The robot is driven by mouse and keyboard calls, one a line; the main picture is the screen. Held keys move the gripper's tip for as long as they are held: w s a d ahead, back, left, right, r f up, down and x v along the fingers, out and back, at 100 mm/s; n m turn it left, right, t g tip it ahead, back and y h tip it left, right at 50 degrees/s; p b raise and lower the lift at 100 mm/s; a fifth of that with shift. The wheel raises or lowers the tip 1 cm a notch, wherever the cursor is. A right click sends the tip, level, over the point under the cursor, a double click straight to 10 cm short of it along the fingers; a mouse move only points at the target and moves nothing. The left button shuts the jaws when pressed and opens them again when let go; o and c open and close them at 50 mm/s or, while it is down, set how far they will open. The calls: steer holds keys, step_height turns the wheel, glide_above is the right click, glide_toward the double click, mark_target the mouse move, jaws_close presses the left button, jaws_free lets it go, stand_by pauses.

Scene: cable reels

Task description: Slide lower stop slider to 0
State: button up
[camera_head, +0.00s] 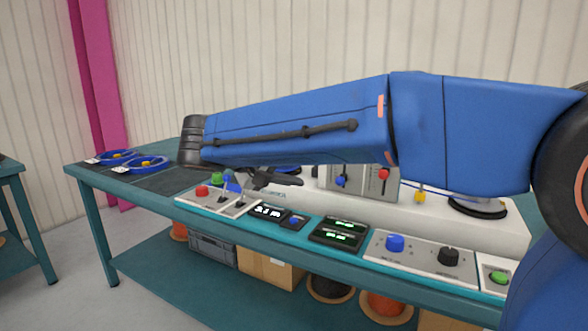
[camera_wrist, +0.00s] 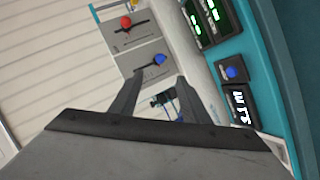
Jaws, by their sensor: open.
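Two slider panels stand upright on the white console. One slider has a blue knob (camera_head: 340,181), the other a red knob (camera_head: 384,174). The labels are too small to tell which is the lower stop slider. In the wrist view the blue knob (camera_wrist: 160,59) lies just beyond the fingertips at one end of its slot, and the red knob (camera_wrist: 126,22) is farther off. My gripper (camera_head: 280,179) is to the left of the slider panels in the head view. In the wrist view my gripper (camera_wrist: 160,78) is open, with nothing held between its fingers.
Blue reels (camera_head: 140,164) lie at the bench's left end. My arm hides part of the console's back.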

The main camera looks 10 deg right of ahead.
mark_target(337, 180)
steer(key=x, duration=1.3)
steer(key=shift+w+d+f, duration=0.2)
steer(key=shift+d, duration=0.1)
steer(key=shift+c, duration=0.5)
jaws_close()
steer(key=c, duration=0.6)
jaws_free()
steer(key=c, duration=0.4)
steer(key=shift+o, duration=0.2)
